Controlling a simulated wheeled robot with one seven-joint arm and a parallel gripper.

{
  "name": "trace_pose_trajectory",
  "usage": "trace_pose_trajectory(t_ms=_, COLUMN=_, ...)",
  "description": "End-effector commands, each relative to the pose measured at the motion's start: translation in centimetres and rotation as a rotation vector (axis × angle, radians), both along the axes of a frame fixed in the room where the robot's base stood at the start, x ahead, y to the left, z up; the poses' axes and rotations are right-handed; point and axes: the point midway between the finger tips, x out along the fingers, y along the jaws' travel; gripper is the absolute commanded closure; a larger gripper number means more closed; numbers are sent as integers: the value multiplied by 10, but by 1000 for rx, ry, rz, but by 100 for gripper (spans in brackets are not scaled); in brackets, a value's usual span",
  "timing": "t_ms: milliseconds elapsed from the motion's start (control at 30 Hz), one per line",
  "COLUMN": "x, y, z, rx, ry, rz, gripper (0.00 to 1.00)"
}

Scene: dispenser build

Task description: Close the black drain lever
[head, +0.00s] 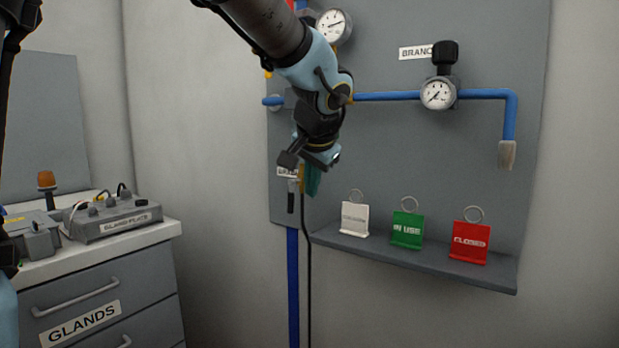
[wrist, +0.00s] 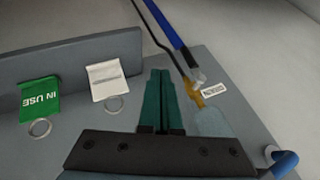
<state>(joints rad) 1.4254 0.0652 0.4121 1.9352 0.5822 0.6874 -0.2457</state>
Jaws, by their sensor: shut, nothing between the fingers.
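My gripper (head: 313,185) has green fingers, shut and empty, just right of the lever. The closed fingers also show in the wrist view (wrist: 160,100).
A shelf (head: 420,263) holds a white tag (head: 355,218), a green IN USE tag (head: 407,229) and a red CLOSED tag (head: 470,241). A thin black cable (head: 308,270) hangs beside the blue pipe (head: 293,290). Gauges and a blue branch pipe (head: 385,96) are above.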

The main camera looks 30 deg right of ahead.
Motion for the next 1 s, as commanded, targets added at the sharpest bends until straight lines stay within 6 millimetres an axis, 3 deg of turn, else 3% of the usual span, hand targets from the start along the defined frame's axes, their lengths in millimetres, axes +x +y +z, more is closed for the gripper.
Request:
trace_pose_trajectory(t_ms=267, x=34, y=-11, z=-46, rx=4, ry=1, rz=3, gripper=100)
trace_pose_trajectory(t_ms=533, x=65, y=-1, z=-42, rx=-2, ry=1, rz=4, gripper=100)
trace_pose_trajectory(t_ms=1000, x=71, y=0, z=-43, rx=-2, ry=0, rz=1, gripper=100)
